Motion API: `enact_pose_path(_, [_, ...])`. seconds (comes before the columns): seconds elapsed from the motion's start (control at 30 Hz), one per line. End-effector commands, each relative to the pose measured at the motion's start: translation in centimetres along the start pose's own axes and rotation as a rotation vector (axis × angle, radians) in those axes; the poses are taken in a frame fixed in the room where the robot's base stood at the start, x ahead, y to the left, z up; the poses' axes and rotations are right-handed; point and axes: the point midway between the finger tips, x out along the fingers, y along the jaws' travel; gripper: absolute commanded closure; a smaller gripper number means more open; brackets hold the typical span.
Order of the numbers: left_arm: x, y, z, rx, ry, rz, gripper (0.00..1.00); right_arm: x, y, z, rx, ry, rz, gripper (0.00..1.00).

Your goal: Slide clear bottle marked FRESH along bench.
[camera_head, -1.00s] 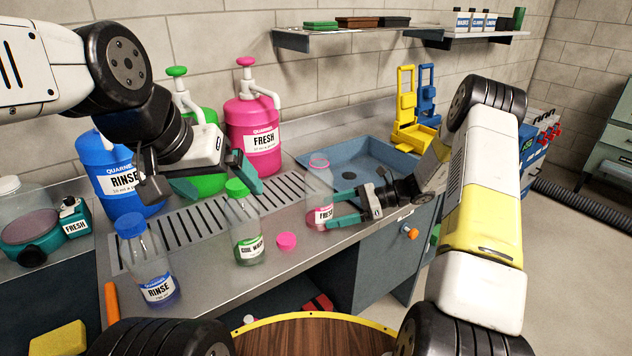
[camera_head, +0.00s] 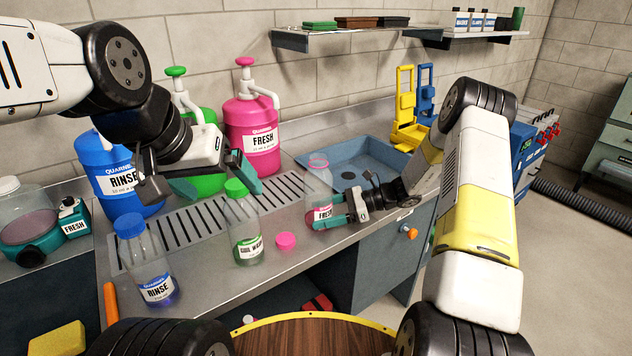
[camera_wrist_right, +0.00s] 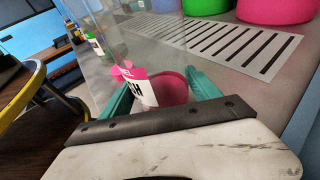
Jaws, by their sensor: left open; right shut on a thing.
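The clear bottle marked FRESH (camera_head: 319,185) stands upright on the bench, without a cap, with pink liquid low inside. My right gripper (camera_head: 328,213) is shut on its lower part from the right. In the right wrist view the bottle's label and pink liquid (camera_wrist_right: 168,88) sit between the two green fingers. A pink cap (camera_head: 286,241) lies on the bench just left of the bottle. My left gripper (camera_head: 220,178) is open and empty, above the bench near the green-capped bottle. The bench (camera_head: 232,282) runs under the bottles.
A green-capped bottle (camera_head: 245,225) and a blue-capped RINSE bottle (camera_head: 150,265) stand left along the front edge. Pump jugs, the pink FRESH one (camera_head: 253,135) among them, stand behind a slotted drain grate (camera_head: 183,226). A blue sink (camera_head: 350,150) lies behind the held bottle.

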Motion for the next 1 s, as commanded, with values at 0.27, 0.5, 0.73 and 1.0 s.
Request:
enact_pose_path(0.27, [0.0, 0.0, 0.0, 0.000, 0.000, 0.000, 0.05, 0.6, -0.9, 0.2, -0.001, 0.000, 0.001, 0.58])
enact_pose_path(0.5, [0.0, 0.0, 0.0, 0.000, 0.000, 0.000, 0.05, 1.3, -1.9, 0.4, -0.001, 0.000, 0.001, 0.58])
enact_pose_path(0.73, [0.0, 0.0, 0.0, 0.000, 0.000, 0.000, 0.05, 1.8, -2.9, 0.6, -0.001, 0.000, 0.000, 0.58])
enact_pose_path(1.0, [0.0, 0.0, 0.0, 0.000, 0.000, 0.000, 0.05, 2.6, -4.0, 0.8, -0.001, 0.001, 0.000, 0.58])
